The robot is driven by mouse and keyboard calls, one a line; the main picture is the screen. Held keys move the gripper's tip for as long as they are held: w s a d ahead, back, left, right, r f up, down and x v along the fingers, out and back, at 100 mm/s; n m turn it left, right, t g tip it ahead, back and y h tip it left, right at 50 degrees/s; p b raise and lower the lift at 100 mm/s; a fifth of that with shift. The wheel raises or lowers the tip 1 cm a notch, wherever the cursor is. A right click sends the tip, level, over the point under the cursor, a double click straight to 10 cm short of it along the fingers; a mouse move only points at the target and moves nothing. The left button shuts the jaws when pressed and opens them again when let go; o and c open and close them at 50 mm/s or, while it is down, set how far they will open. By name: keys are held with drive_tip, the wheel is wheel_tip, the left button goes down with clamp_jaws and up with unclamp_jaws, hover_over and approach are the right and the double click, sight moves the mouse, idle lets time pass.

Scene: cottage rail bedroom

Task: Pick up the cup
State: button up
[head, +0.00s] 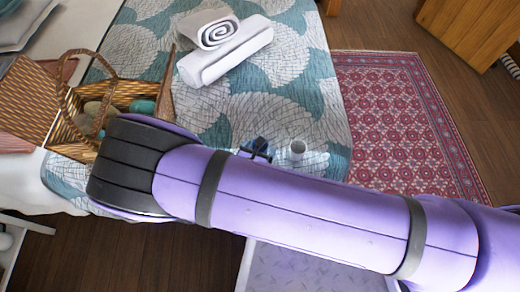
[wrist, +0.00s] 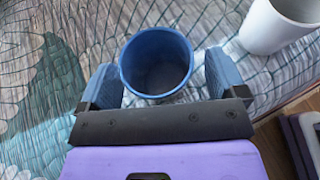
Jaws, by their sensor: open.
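A blue cup (wrist: 157,60) stands upright on the patterned bedspread in the wrist view, its open top facing the camera. My gripper (wrist: 164,80) is open, with one blue finger on each side of the cup. In the head view my arm hides most of the gripper and the blue cup.
The bed (head: 290,98) carries rolled white towels (head: 228,62) and a wicker basket (head: 68,135) with items inside. The bed's edge lies just right of the white cup. Beyond it are a red rug (head: 395,120) and a wooden cabinet (head: 465,30).

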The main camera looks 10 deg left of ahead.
drive_tip(key=shift+w+d+f, duration=0.1)
drive_tip(key=shift+w+f, duration=0.2)
drive_tip(key=shift+w, duration=0.25)
drive_tip(key=shift+c, duration=0.2)
drive_tip(key=c, duration=1)
drive_tip(key=shift+r, duration=0.1)
